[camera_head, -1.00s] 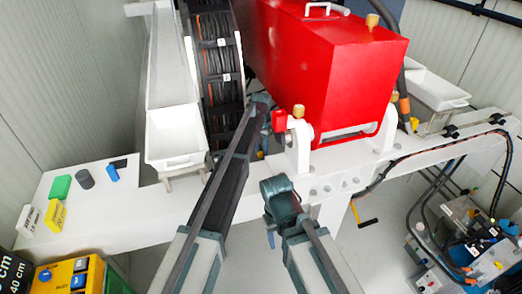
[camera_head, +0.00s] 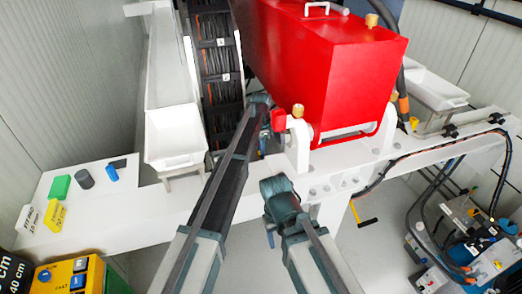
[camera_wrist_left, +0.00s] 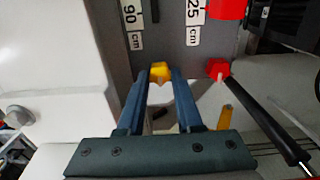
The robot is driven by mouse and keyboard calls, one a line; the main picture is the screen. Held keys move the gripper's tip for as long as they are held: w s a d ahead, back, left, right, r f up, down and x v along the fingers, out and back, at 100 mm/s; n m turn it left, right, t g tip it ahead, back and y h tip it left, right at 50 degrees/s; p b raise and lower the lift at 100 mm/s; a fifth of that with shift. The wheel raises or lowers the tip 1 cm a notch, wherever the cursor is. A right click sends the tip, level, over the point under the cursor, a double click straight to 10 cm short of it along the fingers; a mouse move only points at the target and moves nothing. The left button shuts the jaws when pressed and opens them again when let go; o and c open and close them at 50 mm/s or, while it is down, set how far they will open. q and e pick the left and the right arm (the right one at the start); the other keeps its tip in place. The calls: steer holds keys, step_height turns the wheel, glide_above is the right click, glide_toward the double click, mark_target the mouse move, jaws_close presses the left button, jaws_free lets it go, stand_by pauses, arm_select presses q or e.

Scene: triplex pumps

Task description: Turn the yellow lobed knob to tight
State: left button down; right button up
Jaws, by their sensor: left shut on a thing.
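In the left wrist view, the yellow lobed knob (camera_wrist_left: 160,71) shows between the tips of two blue fingers. My left gripper (camera_wrist_left: 160,82) is shut on it. Part of the knob is hidden by the fingers, and its turn position cannot be read. In the head view, my left arm reaches up beside the red housing, and its links cover most of the gripper and the held knob.
A red-tipped black lever (camera_wrist_left: 262,115) lies right of the fingers in the wrist view. The red housing (camera_head: 340,80) stands on the white beam, with a white tray (camera_head: 174,140) to its left. Hoses and a blue machine (camera_head: 470,240) are at the right.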

stand_by(0.4)
arm_select(q)
steer(key=c, duration=0.6)
jaws_free()
steer(key=shift+o, duration=0.2)
steer(key=shift+r, duration=0.1)
step_height(320, 180, up, 14)
steer(key=p, duration=1.4)
